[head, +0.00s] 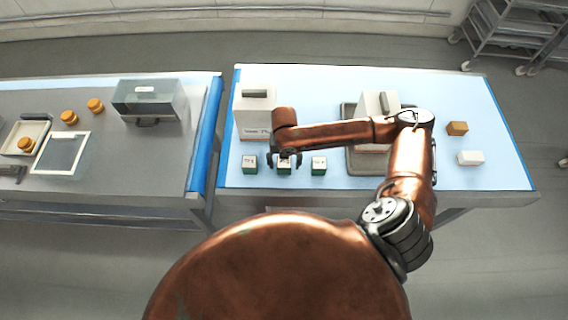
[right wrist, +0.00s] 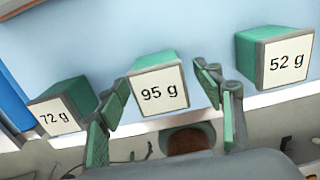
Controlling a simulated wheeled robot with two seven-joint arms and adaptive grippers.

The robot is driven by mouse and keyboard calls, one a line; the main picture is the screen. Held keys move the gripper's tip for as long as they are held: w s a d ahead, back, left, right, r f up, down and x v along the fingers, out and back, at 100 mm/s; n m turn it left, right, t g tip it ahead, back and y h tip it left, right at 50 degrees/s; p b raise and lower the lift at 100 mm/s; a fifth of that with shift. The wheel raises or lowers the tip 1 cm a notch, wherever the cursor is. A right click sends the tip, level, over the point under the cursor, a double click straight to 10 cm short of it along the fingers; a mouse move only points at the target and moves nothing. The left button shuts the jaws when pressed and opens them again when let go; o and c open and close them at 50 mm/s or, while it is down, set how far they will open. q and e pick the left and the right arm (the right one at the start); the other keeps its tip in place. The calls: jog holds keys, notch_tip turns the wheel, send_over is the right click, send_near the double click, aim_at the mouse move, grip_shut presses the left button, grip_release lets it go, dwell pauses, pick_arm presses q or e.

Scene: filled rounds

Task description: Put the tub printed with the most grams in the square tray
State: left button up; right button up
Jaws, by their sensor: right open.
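Three green tubs with white labelled faces stand in a row near the front of the blue-topped table. In the right wrist view, the left tub (right wrist: 62,105) reads 72 g, the middle tub (right wrist: 157,87) reads 95 g and the right tub (right wrist: 287,60) reads 52 g. In the head view, the left tub (head: 250,165) and right tub (head: 318,166) show clearly. My right gripper (head: 285,158) is open over the middle tub, with one finger on each side (right wrist: 160,95); contact cannot be told. A pale square-framed tray (head: 84,156) lies on the left table. My left gripper is out of view.
A cream tray (head: 12,149) and orange jars (head: 69,117) are on the left table, near a grey lidded box (head: 150,97). White box (head: 255,100) stands behind the tubs. A grey tray (head: 349,158) holds another box. A gap separates the tables.

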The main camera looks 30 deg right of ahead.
jog(key=shift+f, duration=0.4)
jog(key=c, duration=1.4)
jog(key=shift+r, duration=0.15)
jog(key=shift+c, duration=0.2)
